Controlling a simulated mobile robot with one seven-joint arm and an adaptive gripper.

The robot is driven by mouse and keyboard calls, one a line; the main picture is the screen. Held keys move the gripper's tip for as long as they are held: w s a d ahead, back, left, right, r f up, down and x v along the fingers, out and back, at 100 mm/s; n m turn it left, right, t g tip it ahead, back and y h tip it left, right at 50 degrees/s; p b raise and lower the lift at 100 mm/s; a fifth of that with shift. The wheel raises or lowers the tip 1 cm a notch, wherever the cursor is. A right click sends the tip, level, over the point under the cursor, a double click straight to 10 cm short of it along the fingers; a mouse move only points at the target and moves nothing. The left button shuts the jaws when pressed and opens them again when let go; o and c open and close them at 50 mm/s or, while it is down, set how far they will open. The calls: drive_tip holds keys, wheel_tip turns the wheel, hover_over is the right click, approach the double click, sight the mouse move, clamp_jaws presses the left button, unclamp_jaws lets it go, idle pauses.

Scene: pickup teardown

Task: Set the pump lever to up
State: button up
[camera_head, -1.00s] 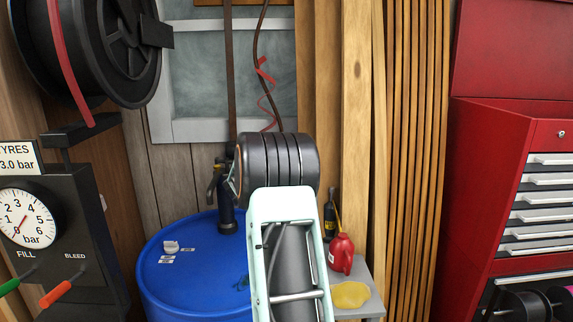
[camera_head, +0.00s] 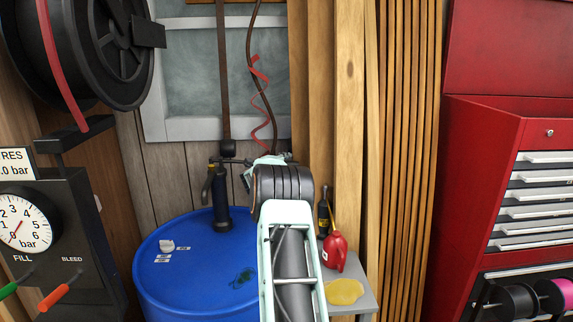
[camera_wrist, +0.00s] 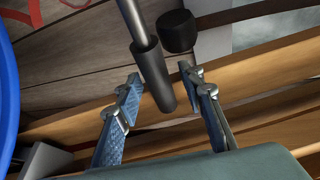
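The hand pump (camera_head: 221,200) stands upright on top of the blue barrel (camera_head: 165,290), with its black spout on the left. Its thin lever (camera_head: 238,161) runs roughly level to the right from the pump's head, toward my gripper. In the wrist view the lever is a grey rod ending in a black grip (camera_wrist: 151,72). My gripper (camera_wrist: 159,75) is open, with one finger on each side of this grip and visible gaps beside it. In the head view my own wrist hides most of the gripper and the lever's far end.
A brown strap (camera_head: 223,70) hangs just above the lever; its black end block (camera_wrist: 177,32) is close to the fingers. A red oil can (camera_head: 335,252) and dark bottle (camera_head: 323,215) stand right of the barrel. A gauge stand (camera_head: 85,230) is left.

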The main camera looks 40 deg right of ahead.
drive_tip(key=shift+d, duration=0.1)
drive_tip(key=shift+c, duration=0.2)
clamp_jaws()
drive_tip(key=shift+r+p, duration=0.3)
drive_tip(key=shift+r, duration=0.3)
wheel_tip(320, 180, up, 14)
drive_tip(key=w+a+n+h+p, duration=0.2)
drive_tip(key=n+h+p, duration=0.1)
drive_tip(key=n+p, duration=0.2)
drive_tip(key=shift+w+a+r+n+t, duration=0.25)
drive_tip(key=shift+a+n+t, duration=0.1)
drive_tip(key=shift+n, duration=0.15)
